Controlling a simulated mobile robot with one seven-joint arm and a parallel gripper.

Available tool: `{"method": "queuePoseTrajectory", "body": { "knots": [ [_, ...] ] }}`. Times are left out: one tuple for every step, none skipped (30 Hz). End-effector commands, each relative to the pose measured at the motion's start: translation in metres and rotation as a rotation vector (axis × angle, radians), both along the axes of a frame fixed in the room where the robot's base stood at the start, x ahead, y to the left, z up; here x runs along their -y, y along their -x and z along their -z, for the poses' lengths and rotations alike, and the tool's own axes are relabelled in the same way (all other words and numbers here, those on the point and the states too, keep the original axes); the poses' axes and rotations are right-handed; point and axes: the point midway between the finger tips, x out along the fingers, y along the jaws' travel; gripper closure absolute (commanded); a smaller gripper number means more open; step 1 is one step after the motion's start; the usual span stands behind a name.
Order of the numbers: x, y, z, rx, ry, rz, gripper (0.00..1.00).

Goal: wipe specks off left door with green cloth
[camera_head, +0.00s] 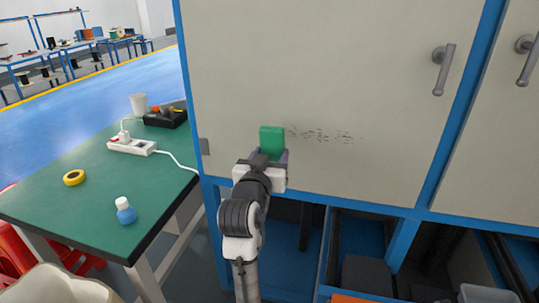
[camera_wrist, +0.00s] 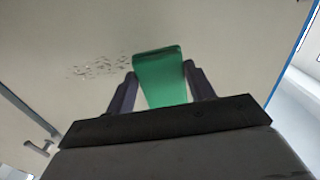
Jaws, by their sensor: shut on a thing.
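The left door (camera_head: 310,60) is a pale panel in a blue frame, with a metal handle (camera_head: 443,68) at its upper right. A band of dark specks (camera_head: 322,135) runs across its lower part; the specks also show in the wrist view (camera_wrist: 98,68). My gripper (camera_head: 268,158) is shut on the green cloth (camera_head: 272,138), a folded block held upright between both fingers in the wrist view (camera_wrist: 161,78). The cloth is in front of the door at the left end of the speck band. Whether it touches the door I cannot tell. The cloth may hide some specks.
A green-topped table (camera_head: 95,185) stands left of the door, with a power strip (camera_head: 132,145), yellow tape (camera_head: 74,178), a blue bottle (camera_head: 126,212) and a black tray (camera_head: 166,117). Open blue shelving (camera_head: 405,240) lies below the door. The door surface right of the cloth is unobstructed.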

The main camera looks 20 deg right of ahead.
Motion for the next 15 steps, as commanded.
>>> {"method": "queuePoseTrajectory", "body": {
  "knots": [
    [0.003,-0.004,0.0,0.0,0.0,0.001,0.72],
    [0.005,-0.007,0.0,0.0,0.0,0.001,0.72],
    [0.007,-0.01,0.0,-0.001,-0.001,0.001,0.72],
    [0.009,-0.013,0.0,0.0,-0.001,0.001,0.72],
    [0.011,-0.016,0.001,-0.001,-0.002,0.0,0.72],
    [0.013,-0.019,0.001,0.0,-0.001,0.0,0.72],
    [0.015,-0.022,0.0,0.001,-0.001,0.0,0.72],
    [0.017,-0.025,0.0,0.0,-0.001,0.0,0.72],
    [0.019,-0.028,0.0,0.0,-0.001,0.0,0.72],
    [0.021,-0.03,0.001,-0.001,-0.002,0.0,0.72],
    [0.022,-0.032,0.001,-0.001,-0.002,0.0,0.72],
    [0.023,-0.035,0.001,-0.002,-0.001,0.0,0.72],
    [0.024,-0.036,0.0,0.0,-0.001,0.0,0.72],
    [0.025,-0.038,0.0,0.0,-0.001,0.0,0.72],
    [0.026,-0.039,0.0,-0.001,-0.001,0.0,0.72]
  ]
}}
